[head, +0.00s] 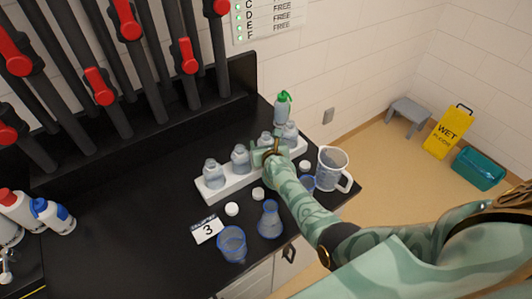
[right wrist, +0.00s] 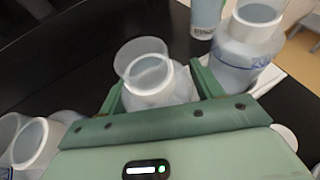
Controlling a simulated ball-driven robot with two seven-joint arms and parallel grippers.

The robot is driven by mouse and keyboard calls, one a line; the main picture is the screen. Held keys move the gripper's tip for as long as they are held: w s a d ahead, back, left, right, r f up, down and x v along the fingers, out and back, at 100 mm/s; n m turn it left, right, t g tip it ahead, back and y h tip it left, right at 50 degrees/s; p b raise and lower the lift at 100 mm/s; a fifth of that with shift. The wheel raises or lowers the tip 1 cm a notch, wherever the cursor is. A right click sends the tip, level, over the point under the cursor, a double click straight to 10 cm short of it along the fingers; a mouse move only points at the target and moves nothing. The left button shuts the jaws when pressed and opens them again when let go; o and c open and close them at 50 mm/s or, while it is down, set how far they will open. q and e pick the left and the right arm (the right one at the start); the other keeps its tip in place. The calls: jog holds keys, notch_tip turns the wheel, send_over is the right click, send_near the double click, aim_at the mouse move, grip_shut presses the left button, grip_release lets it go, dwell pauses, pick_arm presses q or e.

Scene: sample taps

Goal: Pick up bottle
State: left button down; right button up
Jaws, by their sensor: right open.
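Several clear open-necked bottles stand upright in a row in a white rack (head: 205,192) on the black bench. My right gripper (head: 266,153) is at the third bottle from the left (head: 265,139), partly covering it. In the right wrist view this bottle (right wrist: 147,72) stands between the two green fingers of my right gripper (right wrist: 160,88), which are apart. I cannot tell whether either finger touches it. A neighbouring bottle (right wrist: 247,45) is to the right of the fingers, and others (right wrist: 33,143) are at lower left. My left gripper is not in view.
A green-topped bottle (head: 282,108) stands behind the rack. White caps (head: 232,209), a number 3 card (head: 207,230), a blue-rimmed beaker (head: 232,243), a flask (head: 270,220) and a jug (head: 331,169) are in front or right. The bench's left middle is clear.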

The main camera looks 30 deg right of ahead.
jog(key=c, duration=0.8)
jog(key=shift+o, duration=0.2)
notch_tip(320, 180, up, 10)
jog(key=p, duration=0.8)
jog(key=shift+p, duration=0.3)
